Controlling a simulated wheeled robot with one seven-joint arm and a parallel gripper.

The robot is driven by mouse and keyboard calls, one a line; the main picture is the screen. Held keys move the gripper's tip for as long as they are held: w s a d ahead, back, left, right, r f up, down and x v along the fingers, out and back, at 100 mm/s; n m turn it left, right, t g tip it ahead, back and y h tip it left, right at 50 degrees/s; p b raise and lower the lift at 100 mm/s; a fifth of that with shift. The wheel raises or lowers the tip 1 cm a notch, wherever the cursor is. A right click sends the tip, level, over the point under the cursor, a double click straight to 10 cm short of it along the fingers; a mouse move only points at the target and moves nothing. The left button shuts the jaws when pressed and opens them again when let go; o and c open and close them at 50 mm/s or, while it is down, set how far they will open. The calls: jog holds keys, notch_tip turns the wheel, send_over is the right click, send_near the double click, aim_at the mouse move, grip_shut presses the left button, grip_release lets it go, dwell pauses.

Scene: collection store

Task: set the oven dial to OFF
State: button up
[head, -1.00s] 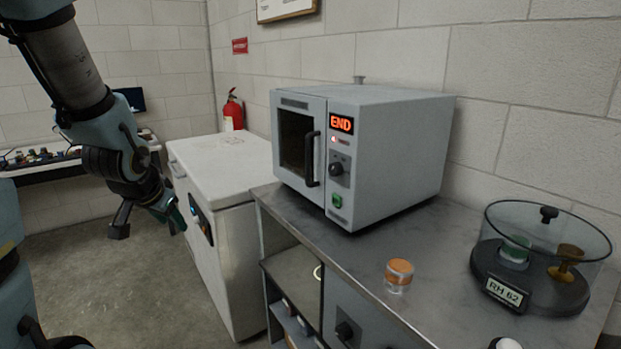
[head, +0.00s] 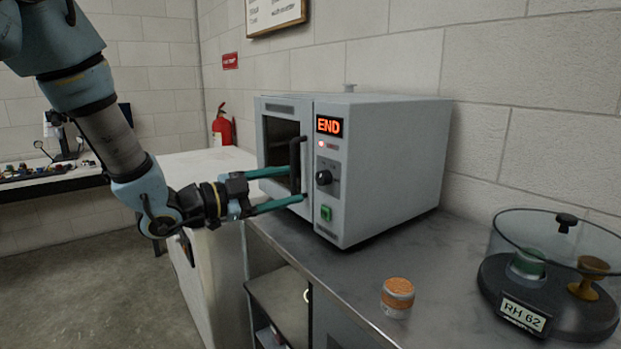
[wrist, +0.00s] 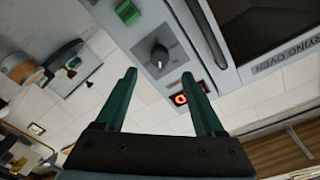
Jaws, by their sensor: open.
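The grey drying oven (head: 385,165) stands on the metal counter, with "END" lit in orange on its display (head: 329,126). The black dial (head: 323,177) is on the control panel below the display, above a green switch (head: 326,213). The dial also shows in the wrist view (wrist: 160,55), beyond the fingers; its setting is too small to read. My gripper (head: 300,184) is open and empty, its two teal fingers pointing right in front of the oven door, left of the dial. In the wrist view my gripper (wrist: 168,85) has its fingers spread apart, not around the dial.
The black door handle (head: 298,165) stands out beside my fingers. An orange-lidded jar (head: 397,297) and a clear-covered desiccator (head: 545,285) stand on the counter (head: 445,255). A white chest (head: 205,165) is left of the oven.

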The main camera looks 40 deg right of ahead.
aim_at(319, 179)
jog(key=d, duration=0.2)
jog(key=d+p, duration=0.1)
jog(key=d, duration=0.1)
jog(key=s+d, duration=0.1)
jog(key=d, duration=0.2)
jog(key=shift+p, duration=0.3)
jog(key=shift+c, duration=0.4)
grip_shut()
